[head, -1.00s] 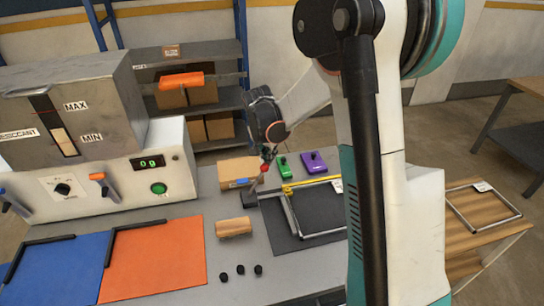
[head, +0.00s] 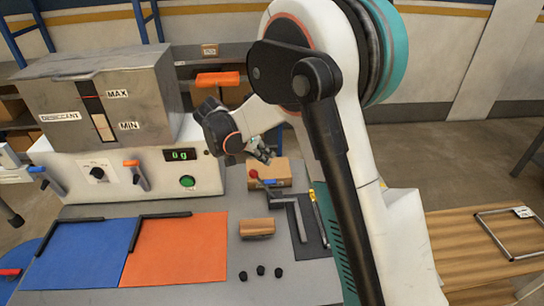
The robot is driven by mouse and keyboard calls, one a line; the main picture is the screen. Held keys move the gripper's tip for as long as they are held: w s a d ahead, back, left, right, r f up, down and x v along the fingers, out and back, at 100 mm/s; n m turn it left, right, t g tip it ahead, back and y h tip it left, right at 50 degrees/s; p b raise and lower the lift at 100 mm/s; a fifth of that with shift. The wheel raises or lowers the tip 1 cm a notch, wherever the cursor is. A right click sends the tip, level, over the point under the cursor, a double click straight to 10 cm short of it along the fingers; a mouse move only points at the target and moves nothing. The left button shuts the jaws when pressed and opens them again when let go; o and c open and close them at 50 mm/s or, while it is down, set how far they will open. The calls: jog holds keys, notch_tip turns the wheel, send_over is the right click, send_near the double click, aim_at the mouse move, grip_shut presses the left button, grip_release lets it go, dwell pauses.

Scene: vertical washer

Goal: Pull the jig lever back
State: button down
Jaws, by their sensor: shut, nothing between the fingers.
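The jig lever has a red ball knob (head: 254,173) at its end and stands behind the jig frame (head: 297,218) on the grey bench. Its rod is small and partly unclear. A small blue part (head: 269,182) sits just right of the knob. My gripper (head: 264,155) is shut and empty, a little above and to the right of the red knob, with a small gap showing in the picture. Depth between them is hard to judge.
A cardboard box (head: 272,175) stands close behind the lever. Orange (head: 178,250) and blue (head: 80,255) mats are at left. A panel with a display (head: 181,155) stands behind them.

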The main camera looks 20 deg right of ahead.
jog(key=shift+r, duration=0.15)
jog(key=shift+r+p, duration=0.45)
jog(key=shift+r, duration=0.25)
jog(key=w+a+r+p, duration=0.2)
jog(key=a+r+p, duration=0.1)
jog(key=a+r, duration=0.3)
jog(key=shift+a+r, duration=0.2)
jog(key=shift+a, duration=0.1)
jog(key=shift+s, duration=0.15)
dwell(0.3)
